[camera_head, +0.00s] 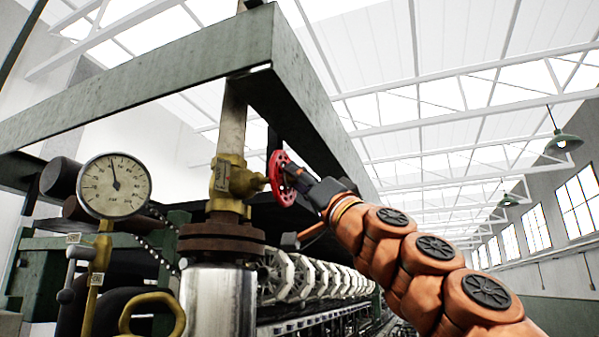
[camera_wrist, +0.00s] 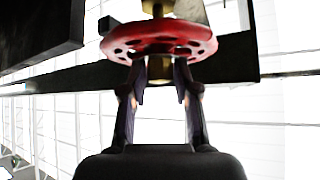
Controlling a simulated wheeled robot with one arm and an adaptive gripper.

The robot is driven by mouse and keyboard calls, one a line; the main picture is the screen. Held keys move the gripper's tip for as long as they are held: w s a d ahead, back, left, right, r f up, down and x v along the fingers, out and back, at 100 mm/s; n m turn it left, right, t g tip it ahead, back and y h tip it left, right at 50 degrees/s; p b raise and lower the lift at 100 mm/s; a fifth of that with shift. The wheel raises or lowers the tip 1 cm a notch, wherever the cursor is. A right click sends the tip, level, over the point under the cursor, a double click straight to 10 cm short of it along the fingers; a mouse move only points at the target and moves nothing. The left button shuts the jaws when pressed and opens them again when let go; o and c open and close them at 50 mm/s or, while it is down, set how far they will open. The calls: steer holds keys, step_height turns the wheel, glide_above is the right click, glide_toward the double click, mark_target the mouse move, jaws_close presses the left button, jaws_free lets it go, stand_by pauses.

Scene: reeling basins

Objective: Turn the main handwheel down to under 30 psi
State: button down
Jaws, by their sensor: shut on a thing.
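The red main handwheel (camera_head: 281,178) sits on the right side of a brass valve (camera_head: 229,180) on a vertical pipe. My gripper (camera_head: 301,180) reaches it from the right and is shut on it. In the wrist view the red handwheel (camera_wrist: 158,40) is seen nearly edge-on, with both fingers of my gripper (camera_wrist: 159,75) at its near face, around the hub. The exact contact is partly hidden. A round pressure gauge (camera_head: 114,186) stands left of the valve. Its dark needle points almost straight up, slightly left. Its numbers are too small to read surely.
A green steel beam frame (camera_head: 140,78) runs above the valve and close over the arm. A rusty flange (camera_head: 221,238) and shiny cylinder (camera_head: 218,298) lie below the valve. A yellow ring-shaped handle (camera_head: 150,314) is at the lower left. The right side is open.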

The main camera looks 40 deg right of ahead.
steer(key=m+g+h+p, duration=0.1)
steer(key=m+h, duration=0.1)
steer(key=m, duration=0.2)
steer(key=m+g+h+p, duration=0.2)
steer(key=m+h, duration=0.1)
steer(key=m, duration=0.1)
steer(key=m+g+h+p, duration=0.2)
steer(key=m+h, duration=0.1)
steer(key=m, duration=0.1)
steer(key=shift+s+a+r, duration=0.1)
steer(key=shift+s+r, duration=0.05)
steer(key=shift+r, duration=0.15)
steer(key=shift+m+g, duration=0.9)
steer(key=shift+m, duration=0.1)
steer(key=shift+m+g, duration=0.5)
steer(key=shift+g, duration=0.1)
stand_by(0.7)
steer(key=shift+r, duration=0.1)
stand_by(1.1)
steer(key=c, duration=0.9)
jaws_free()
